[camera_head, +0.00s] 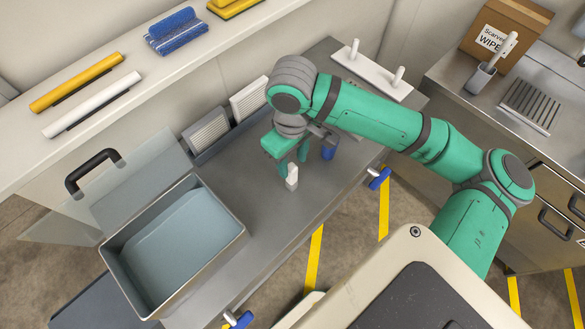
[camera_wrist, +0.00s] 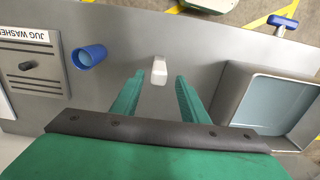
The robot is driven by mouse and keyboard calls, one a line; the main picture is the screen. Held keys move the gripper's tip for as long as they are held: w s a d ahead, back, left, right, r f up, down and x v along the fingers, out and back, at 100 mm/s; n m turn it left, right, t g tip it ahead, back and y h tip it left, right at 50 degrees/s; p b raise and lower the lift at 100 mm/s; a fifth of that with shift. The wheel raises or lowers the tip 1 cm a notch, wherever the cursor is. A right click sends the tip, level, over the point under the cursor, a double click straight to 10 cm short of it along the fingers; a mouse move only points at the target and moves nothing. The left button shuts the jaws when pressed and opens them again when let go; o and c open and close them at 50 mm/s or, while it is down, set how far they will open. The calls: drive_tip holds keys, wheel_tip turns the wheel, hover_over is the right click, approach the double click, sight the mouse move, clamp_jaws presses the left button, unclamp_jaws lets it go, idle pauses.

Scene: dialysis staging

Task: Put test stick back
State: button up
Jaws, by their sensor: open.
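A small white stick-like piece (camera_head: 292,177), which looks like the test stick, stands on the grey steel counter (camera_head: 262,215). In the wrist view the white piece (camera_wrist: 159,71) shows just beyond the gap between my fingertips. My gripper (camera_head: 293,163) is open and points down at the counter, close to the piece. In the wrist view both green fingers of my gripper (camera_wrist: 157,84) are spread with nothing between them. A blue cup (camera_head: 328,151) stands on the counter beside my gripper; it also shows in the wrist view (camera_wrist: 89,56).
A grey open bin (camera_head: 240,238) stands at the left. A panel labelled "JUG WASHE…" (camera_wrist: 30,72) lies past the cup. White slotted racks (camera_head: 208,130) and a white board with pegs (camera_head: 364,80) line the back. A grey holder (camera_head: 481,79) with a white-handled item stands right.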

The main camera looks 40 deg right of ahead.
drive_tip(key=shift+r, duration=1.45)
drive_tip(key=shift+s, duration=0.15)
